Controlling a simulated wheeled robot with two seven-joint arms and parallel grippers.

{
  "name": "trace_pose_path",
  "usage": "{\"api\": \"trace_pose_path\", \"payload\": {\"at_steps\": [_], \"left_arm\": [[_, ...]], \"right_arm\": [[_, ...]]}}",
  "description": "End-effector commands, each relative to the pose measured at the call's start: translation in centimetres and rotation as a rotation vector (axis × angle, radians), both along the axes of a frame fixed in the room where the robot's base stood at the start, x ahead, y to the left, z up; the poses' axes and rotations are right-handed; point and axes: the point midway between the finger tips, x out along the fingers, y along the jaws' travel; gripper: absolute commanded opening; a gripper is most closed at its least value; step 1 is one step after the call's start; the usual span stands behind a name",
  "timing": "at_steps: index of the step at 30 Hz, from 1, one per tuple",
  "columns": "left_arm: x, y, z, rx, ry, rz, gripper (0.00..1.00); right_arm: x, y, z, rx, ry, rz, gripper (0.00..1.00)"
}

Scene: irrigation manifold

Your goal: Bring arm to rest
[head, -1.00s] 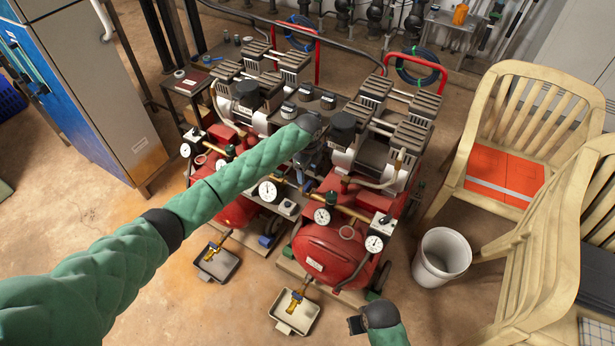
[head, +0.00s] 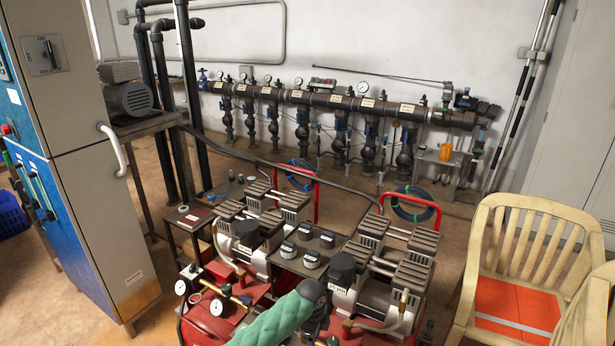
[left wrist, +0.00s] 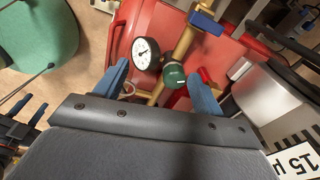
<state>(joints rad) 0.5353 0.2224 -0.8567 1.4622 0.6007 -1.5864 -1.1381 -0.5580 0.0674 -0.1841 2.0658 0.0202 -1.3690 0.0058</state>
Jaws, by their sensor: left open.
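My left arm in its green quilted sleeve (head: 275,322) enters the head view from the bottom edge and ends in a dark wrist over the gap between two red compressors. The gripper's fingers are hidden there. In the left wrist view my left gripper (left wrist: 163,68) has its two blue fingers spread wide with nothing held between them. Beyond them are a white dial gauge (left wrist: 146,53), a green-capped valve (left wrist: 174,75) and a brass pipe (left wrist: 184,42) on a red tank. I cannot tell whether the fingers touch any of these. My right gripper is out of view.
The left compressor (head: 212,322) and right compressor (head: 398,285) crowd round my wrist. A cabinet (head: 110,215) stands at left and a cream chair (head: 520,235) at right. A pipe manifold (head: 340,103) runs along the back wall. Bare floor shows between it and the compressors.

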Motion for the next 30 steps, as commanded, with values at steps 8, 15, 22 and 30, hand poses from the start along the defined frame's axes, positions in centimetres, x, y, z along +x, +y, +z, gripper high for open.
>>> {"api": "trace_pose_path", "payload": {"at_steps": [8, 15, 22, 30], "left_arm": [[-7.3, -0.9, -0.4, -0.107, 0.005, 0.234, 0.69], [-12.7, 0.7, 0.0, -0.177, 0.011, 0.470, 0.69], [-17.7, 3.6, 0.9, -0.227, 0.016, 0.718, 0.69], [-23.7, 8.9, 2.3, -0.257, 0.010, 1.030, 0.69]], "right_arm": [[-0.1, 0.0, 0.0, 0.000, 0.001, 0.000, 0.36], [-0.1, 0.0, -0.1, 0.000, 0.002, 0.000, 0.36], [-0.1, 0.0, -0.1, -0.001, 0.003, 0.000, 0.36], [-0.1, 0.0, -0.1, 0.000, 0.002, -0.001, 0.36]]}}
